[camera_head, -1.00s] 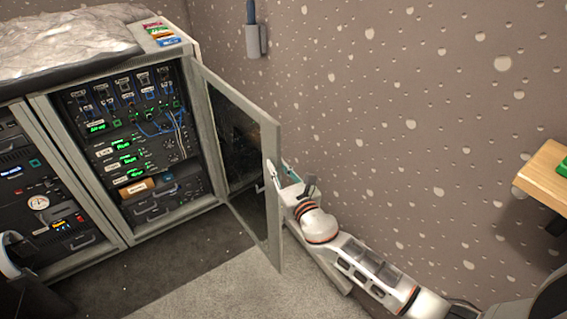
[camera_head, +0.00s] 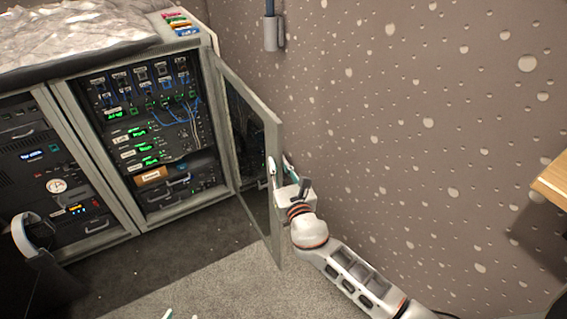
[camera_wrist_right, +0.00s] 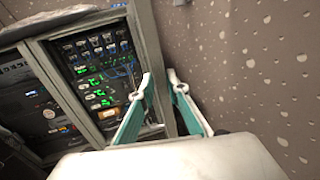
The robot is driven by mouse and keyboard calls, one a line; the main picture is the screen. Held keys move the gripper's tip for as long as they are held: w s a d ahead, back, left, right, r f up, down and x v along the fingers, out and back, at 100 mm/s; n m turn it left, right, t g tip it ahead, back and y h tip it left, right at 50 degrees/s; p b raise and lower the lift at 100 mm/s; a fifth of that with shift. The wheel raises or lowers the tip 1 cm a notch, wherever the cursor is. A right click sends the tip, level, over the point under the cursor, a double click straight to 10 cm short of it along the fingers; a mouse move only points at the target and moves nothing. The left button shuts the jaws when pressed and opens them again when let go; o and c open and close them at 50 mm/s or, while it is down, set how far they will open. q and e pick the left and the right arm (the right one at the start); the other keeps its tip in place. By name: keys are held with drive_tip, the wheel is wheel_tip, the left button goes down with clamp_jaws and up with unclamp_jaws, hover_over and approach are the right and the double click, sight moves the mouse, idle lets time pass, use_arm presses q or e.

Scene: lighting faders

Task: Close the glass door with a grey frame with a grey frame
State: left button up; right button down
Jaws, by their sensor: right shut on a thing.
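The glass door (camera_head: 262,118) with a grey frame stands open, hinged at the right side of the right rack bay (camera_head: 155,135). My right gripper (camera_head: 279,170) is at the door's free edge, one finger on each side, shut on the frame. In the right wrist view the gripper's green-backed fingers (camera_wrist_right: 160,86) straddle the edge; the palm hides what lies below.
The speckled wall (camera_head: 430,130) runs behind the door and my right arm. A grey holder (camera_head: 273,34) hangs on it. A wooden ledge (camera_head: 553,182) juts in at the right. Grey carpet (camera_head: 225,270) lies clear before the rack.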

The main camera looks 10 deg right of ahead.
use_arm(q)
drive_tip(key=shift+w+f+b, duration=0.15)
drive_tip(key=shift+f+b, duration=0.35)
drive_tip(key=shift+f, duration=0.05)
use_arm(e)
drive_tip(key=shift+m+h, duration=0.6)
drive_tip(key=shift+h, duration=0.3)
drive_tip(key=a, duration=0.2)
drive_tip(key=s+a, duration=0.1)
drive_tip(key=a, duration=0.2)
drive_tip(key=shift+s+a, duration=0.2)
drive_tip(key=shift+a, duration=0.05)
